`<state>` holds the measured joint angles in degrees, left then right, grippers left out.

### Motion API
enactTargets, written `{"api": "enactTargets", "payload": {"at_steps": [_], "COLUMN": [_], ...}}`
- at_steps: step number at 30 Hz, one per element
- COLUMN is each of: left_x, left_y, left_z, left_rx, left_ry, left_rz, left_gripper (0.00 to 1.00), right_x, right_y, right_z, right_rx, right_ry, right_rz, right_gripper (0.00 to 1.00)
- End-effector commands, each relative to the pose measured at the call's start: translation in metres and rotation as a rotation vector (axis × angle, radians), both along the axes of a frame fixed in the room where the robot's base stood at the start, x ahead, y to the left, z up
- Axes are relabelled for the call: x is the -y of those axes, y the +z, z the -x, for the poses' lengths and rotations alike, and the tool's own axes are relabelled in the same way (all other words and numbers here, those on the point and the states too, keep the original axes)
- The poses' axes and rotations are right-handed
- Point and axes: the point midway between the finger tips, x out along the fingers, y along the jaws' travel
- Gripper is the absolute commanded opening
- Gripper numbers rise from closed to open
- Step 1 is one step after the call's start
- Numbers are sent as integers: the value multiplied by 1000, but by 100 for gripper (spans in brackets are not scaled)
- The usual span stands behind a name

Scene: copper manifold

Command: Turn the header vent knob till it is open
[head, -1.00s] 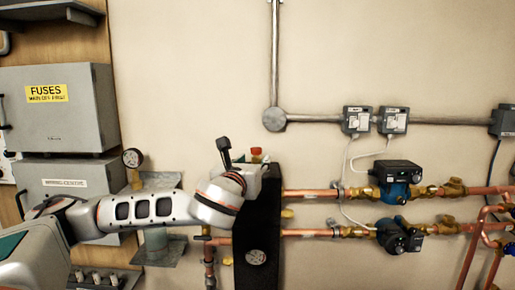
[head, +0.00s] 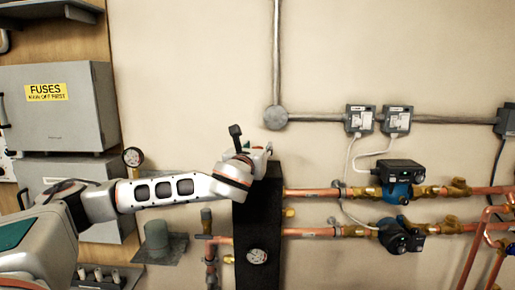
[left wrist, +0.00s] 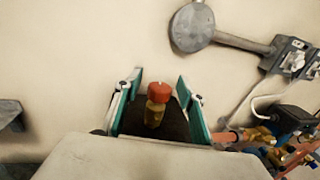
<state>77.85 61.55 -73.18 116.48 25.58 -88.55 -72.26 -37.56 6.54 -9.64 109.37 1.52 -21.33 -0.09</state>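The header vent knob (left wrist: 159,92) is a small red cap on a brass stem (left wrist: 154,114), seen in the left wrist view. It stands on top of the black header (head: 257,215), which shows in the head view. My left gripper (left wrist: 156,90) is open, with one green-lined finger on each side of the knob and a gap on both sides. In the head view my left gripper (head: 262,152) is above the header's top, and the knob is hidden behind the wrist. My right gripper is in neither view.
Copper pipes with two pumps, the upper pump (head: 397,182) and the lower pump (head: 398,238), run right from the header. A grey conduit box (head: 276,118) is on the wall above. A fuse cabinet (head: 60,108) is at left.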

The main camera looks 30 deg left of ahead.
Motion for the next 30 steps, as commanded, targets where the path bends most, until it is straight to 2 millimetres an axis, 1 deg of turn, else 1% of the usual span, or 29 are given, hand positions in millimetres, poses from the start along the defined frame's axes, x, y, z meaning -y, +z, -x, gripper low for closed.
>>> {"api": "enactTargets", "payload": {"at_steps": [1, 2, 3, 6, 14, 20, 26, 30], "left_x": [0, 0, 0, 0, 1, 2, 3, 4], "left_y": [0, 0, 0, 0, -1, -2, -3, -4], "left_z": [0, 0, 0, 0, 0, -1, -1, -1], "left_rx": [0, 0, 0, -1, -1, -2, -4, -7], "left_ry": [0, 0, 0, 0, 8, 62, 183, 300], "left_rz": [0, 0, 0, 1, 1, 4, 5, 7], "left_gripper": [40, 35, 24, 0, 1, 1, 1, 1], "right_x": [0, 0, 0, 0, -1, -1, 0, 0], "right_y": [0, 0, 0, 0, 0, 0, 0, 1], "right_z": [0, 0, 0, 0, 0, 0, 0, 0], "right_rx": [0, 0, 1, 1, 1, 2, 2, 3], "right_ry": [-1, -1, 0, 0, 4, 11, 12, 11], "right_rz": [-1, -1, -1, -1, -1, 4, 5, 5], "right_gripper": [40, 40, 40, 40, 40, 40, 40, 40]}}
